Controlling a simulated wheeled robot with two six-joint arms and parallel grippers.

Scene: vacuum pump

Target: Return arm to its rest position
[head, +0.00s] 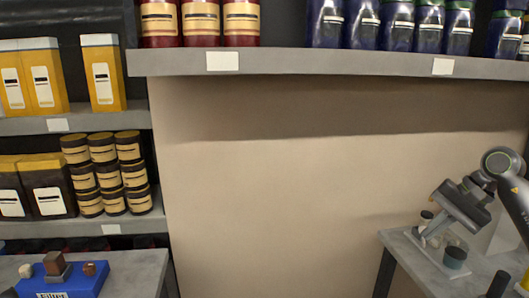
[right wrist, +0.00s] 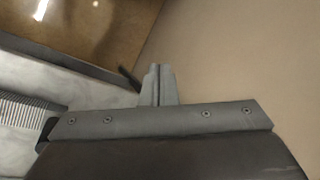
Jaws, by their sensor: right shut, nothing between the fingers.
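My right arm (head: 508,180) comes in from the right edge of the head view, bent at a round joint. My right gripper (head: 430,233) points down and left above the grey table on the right. It also shows in the right wrist view (right wrist: 160,85), with its two fingers together and nothing between them. My left arm and left gripper are not in view.
Below the right gripper, a light tray (head: 432,258) on the grey table (head: 402,248) holds a dark cup (head: 455,257). A blue base (head: 62,288) with small blocks sits on the left table (head: 130,270). Shelves (head: 300,62) carry cans and boxes; the beige wall between is clear.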

